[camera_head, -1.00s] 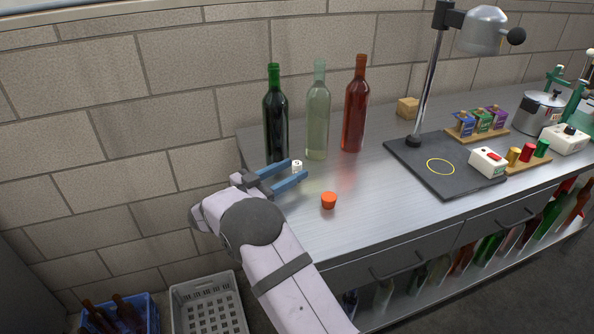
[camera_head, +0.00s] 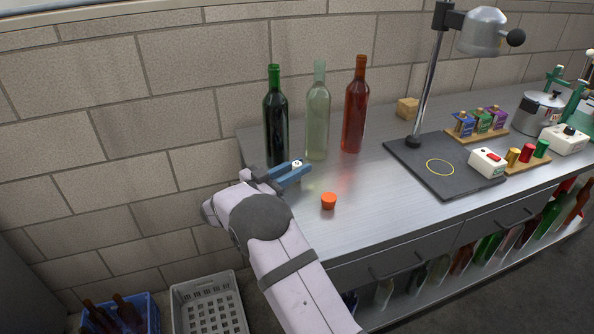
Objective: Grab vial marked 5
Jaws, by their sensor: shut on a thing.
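A small white vial (camera_head: 297,163) stands on the steel worktop in front of the dark green and the pale clear bottles. Its top shows a dark mark, too small to read for certain. My gripper (camera_head: 296,172) is shut on the vial, with its blue fingers on both sides of it. The fingers hide the lower part of the vial, and I cannot tell whether it is off the worktop.
A green bottle (camera_head: 276,120), a clear bottle (camera_head: 317,115) and a red bottle (camera_head: 354,108) stand close behind my gripper. An orange cap-like piece (camera_head: 329,201) lies in front. A black board (camera_head: 432,180) with a lamp stand is to the right.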

